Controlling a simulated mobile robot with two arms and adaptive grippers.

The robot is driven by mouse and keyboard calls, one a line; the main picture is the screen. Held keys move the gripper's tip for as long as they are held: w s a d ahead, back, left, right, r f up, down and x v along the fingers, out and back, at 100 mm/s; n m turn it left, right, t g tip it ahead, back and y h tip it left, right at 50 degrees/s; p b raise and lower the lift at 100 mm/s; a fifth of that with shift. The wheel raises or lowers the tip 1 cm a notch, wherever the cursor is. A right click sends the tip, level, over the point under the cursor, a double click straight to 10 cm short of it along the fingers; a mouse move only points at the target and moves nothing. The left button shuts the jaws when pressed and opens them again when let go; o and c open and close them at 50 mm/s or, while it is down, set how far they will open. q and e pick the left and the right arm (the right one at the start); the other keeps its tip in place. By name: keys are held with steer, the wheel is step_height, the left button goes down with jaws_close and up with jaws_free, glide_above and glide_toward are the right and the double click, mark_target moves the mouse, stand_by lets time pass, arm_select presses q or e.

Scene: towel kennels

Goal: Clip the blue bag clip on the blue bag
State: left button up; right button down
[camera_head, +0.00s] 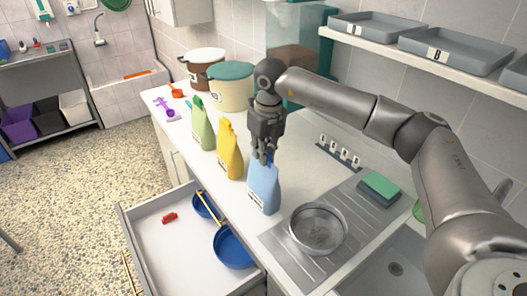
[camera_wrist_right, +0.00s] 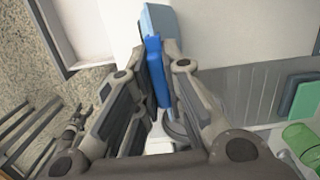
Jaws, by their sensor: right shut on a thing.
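The blue bag (camera_head: 264,190) stands upright on the counter, to the right of the yellow bag. My right gripper (camera_head: 265,157) points down at its top edge. In the right wrist view my right gripper (camera_wrist_right: 159,70) is shut on the darker blue bag clip (camera_wrist_right: 156,68), held between its fingers. The light blue bag (camera_wrist_right: 158,20) shows just beyond the clip. The clip overlaps the bag top, but I cannot tell whether its jaws are around the bag's edge. A grey gripper-like shape, seemingly my left gripper (camera_wrist_right: 76,124), shows small over the floor; its fingers are unclear.
The yellow bag (camera_head: 229,150) and green bag (camera_head: 202,124) stand to the left. A metal bowl (camera_head: 318,229) sits right of the blue bag on the drainboard.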

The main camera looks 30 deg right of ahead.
steer(key=shift+f, duration=0.1)
stand_by(0.3)
steer(key=c, duration=1)
jaws_free()
steer(key=shift+o, duration=0.2)
steer(key=shift+r+p, duration=1.5)
steer(key=shift+r, duration=1.05)
